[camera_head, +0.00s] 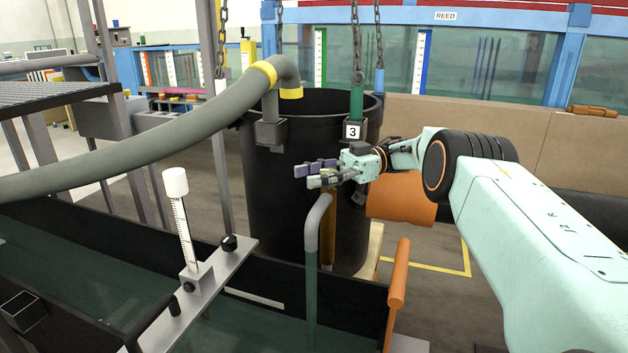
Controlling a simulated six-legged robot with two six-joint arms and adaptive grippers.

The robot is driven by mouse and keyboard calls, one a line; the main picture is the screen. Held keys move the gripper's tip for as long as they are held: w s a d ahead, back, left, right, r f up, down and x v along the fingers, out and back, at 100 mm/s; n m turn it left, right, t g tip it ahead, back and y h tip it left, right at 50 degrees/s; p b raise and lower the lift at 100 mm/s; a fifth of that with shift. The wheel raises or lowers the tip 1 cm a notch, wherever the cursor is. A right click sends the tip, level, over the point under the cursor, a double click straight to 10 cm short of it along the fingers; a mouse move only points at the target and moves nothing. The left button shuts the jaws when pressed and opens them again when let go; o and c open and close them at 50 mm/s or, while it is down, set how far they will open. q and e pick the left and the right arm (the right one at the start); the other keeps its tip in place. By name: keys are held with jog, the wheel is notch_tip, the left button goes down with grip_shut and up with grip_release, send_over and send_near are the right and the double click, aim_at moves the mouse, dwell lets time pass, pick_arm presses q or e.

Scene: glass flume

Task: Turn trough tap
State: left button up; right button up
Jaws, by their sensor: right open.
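The black trough (105,235) runs across the lower left and holds greenish water. No part in view is clearly marked as its tap. An orange handle (397,285) stands upright at the trough's right end. A bent pipe (318,225), grey at the top and green below, rises near that end. My right gripper (313,175) is open and empty, its fingers pointing left. In the picture it is just above the bent pipe's top and in front of the black barrel; I cannot tell the depth gap. It is up and left of the orange handle. My left gripper is out of view.
The large black barrel (275,215) stands behind the trough, with a tag "3" and chains above. A thick grey hose (130,147) crosses from the left to the barrel. A white gauge (180,215) rises from a metal crossbar. Glass flumes line the back.

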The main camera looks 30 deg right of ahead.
notch_tip(320, 180, up, 9)
dwell(0.3)
jog(key=shift+o, duration=0.3)
